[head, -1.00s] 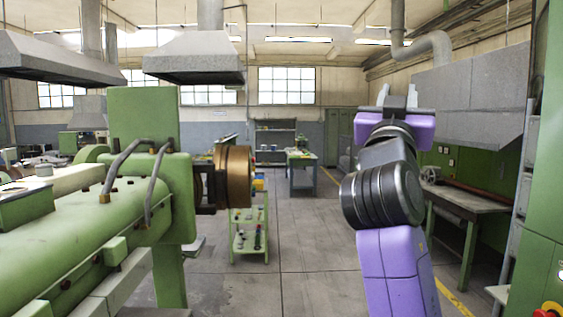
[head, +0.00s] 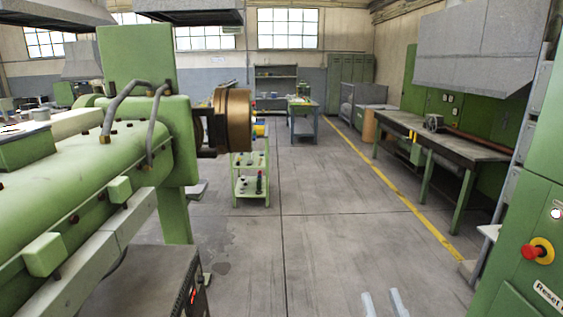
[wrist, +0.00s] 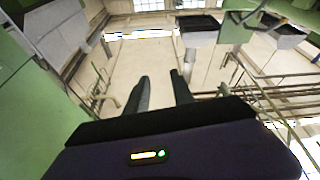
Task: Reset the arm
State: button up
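My gripper (head: 383,301) shows at the bottom edge of the head view, right of centre. Only its two pale fingertips are in that view, standing apart over the grey floor. In the wrist view my gripper (wrist: 161,80) has two dark fingers with a clear gap and nothing between them. The rest of my arm is out of the head view.
A green extruder (head: 90,190) with a brass-coloured end (head: 238,120) fills the left. A green cabinet (head: 530,225) with a red button (head: 538,251) stands close on the right. A workbench (head: 440,142) and trolley (head: 250,180) stand farther back. The middle floor is clear.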

jog(key=s+d+f+m+g, duration=0.1)
jog(key=s+f+g, duration=0.1)
jog(key=s+f, duration=0.4)
jog(key=s+d+f+m+g+h+b, duration=0.1)
jog(key=s+f+g, duration=0.2)
jog(key=s, duration=1.2)
jog(key=s+d+f+g+b, duration=0.1)
jog(key=s+d+f+g, duration=0.1)
jog(key=s+f, duration=0.7)
jog(key=shift+s+m+h, duration=0.3)
jog(key=shift+s+m, duration=0.1)
jog(key=shift+s, duration=0.8)
jog(key=shift+s+d, duration=0.1)
jog(key=shift+d, duration=0.05)
